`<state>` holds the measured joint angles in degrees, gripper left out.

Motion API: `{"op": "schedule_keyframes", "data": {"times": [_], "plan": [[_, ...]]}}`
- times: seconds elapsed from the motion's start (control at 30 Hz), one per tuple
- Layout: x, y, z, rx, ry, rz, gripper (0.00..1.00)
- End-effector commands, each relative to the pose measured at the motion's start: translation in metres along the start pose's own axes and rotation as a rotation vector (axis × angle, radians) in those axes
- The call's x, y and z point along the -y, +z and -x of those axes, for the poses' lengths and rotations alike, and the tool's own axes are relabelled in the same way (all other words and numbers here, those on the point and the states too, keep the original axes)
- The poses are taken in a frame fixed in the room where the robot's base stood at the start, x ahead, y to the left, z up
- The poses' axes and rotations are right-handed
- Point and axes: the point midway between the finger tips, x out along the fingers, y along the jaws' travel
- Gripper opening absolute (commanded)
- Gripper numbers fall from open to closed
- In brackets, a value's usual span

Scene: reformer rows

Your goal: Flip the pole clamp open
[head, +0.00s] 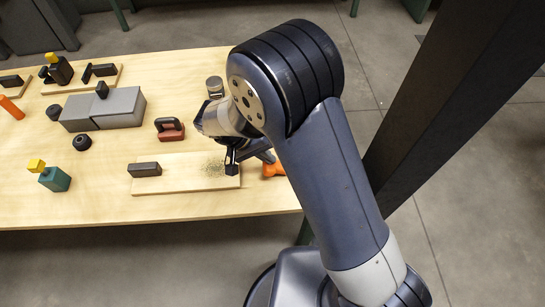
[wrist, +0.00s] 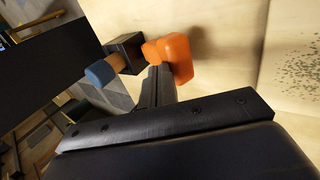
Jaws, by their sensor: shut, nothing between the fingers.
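An orange piece (head: 272,169), likely part of the pole clamp, is at the table's right edge, partly behind my arm. In the wrist view the orange piece (wrist: 172,57) has a rounded knob and a broad foot. Beside it are a black block (wrist: 122,48) and a short copper-coloured rod with a blue cap (wrist: 98,74). My gripper (head: 232,167) is shut and empty, low over the right end of a pale board, left of the orange piece. In the wrist view my gripper's tips (wrist: 160,75) are close to the orange piece; contact cannot be told.
The pale board (head: 190,184) carries a black block (head: 145,169) and dark specks. A red-and-black handled piece (head: 170,129), a grey block (head: 118,108), a metal cylinder (head: 215,87) and a teal block (head: 55,179) stand around. A dark post (head: 440,100) rises at right. The table's front strip is clear.

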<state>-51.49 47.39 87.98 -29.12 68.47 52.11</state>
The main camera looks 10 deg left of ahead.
Motion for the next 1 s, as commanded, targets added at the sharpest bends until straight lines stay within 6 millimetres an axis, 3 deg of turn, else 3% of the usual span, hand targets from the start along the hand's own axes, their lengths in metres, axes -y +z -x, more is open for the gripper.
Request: {"op": "schedule_keyframes", "data": {"times": [0.73,1.0], "plan": [[0.0093,0.0003,-0.0014,0.001,-0.007,0.001,0.0],[0.0017,-0.0015,0.007,0.001,-0.009,-0.001,0.0]]}}
